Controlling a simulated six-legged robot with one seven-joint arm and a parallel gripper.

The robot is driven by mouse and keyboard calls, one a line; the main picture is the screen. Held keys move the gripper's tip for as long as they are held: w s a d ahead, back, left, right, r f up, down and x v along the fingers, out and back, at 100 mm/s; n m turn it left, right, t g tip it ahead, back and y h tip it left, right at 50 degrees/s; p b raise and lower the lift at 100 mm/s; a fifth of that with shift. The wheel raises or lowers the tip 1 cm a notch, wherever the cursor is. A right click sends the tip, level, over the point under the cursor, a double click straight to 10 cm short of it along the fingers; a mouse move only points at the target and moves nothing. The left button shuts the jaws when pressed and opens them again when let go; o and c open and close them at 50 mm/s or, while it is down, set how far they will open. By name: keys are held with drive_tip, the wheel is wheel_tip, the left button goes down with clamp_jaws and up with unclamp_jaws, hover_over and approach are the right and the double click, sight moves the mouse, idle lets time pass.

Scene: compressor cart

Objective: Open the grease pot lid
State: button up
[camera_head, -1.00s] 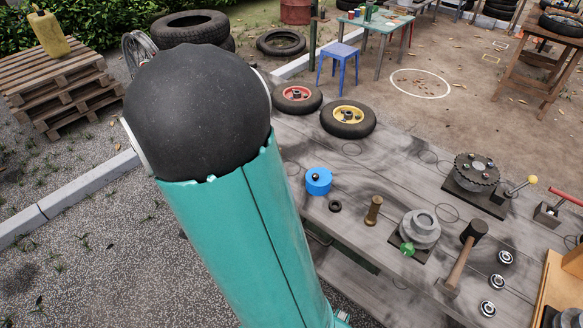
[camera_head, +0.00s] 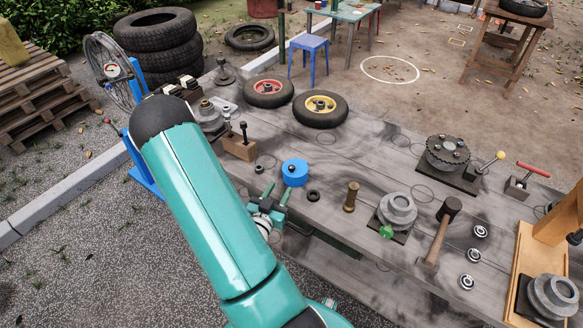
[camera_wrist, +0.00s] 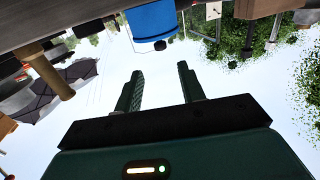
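The grease pot (camera_head: 294,173) is a short blue cylinder with a small dark knob on its lid. It stands on the grey wooden bench near the front edge, and its lid sits on it. In the wrist view the blue pot (camera_wrist: 153,22) hangs at the top, because that picture is upside down. My gripper (camera_head: 277,192) is at the bench's front edge, just in front of and slightly left of the pot. Its two green fingers (camera_wrist: 161,88) are apart with nothing between them, and they do not touch the pot.
A black ring (camera_head: 313,196) and a brass cylinder (camera_head: 351,197) stand right of the pot. A wooden block (camera_head: 239,146) with an upright pin is to the left. Two wheels (camera_head: 319,108) lie behind. A hammer (camera_head: 440,232) and grey flanged part (camera_head: 397,212) are further right.

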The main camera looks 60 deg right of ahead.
sight(290, 169)
drive_tip(key=d, duration=1.1)
drive_tip(key=shift+w, duration=0.4)
clamp_jaws()
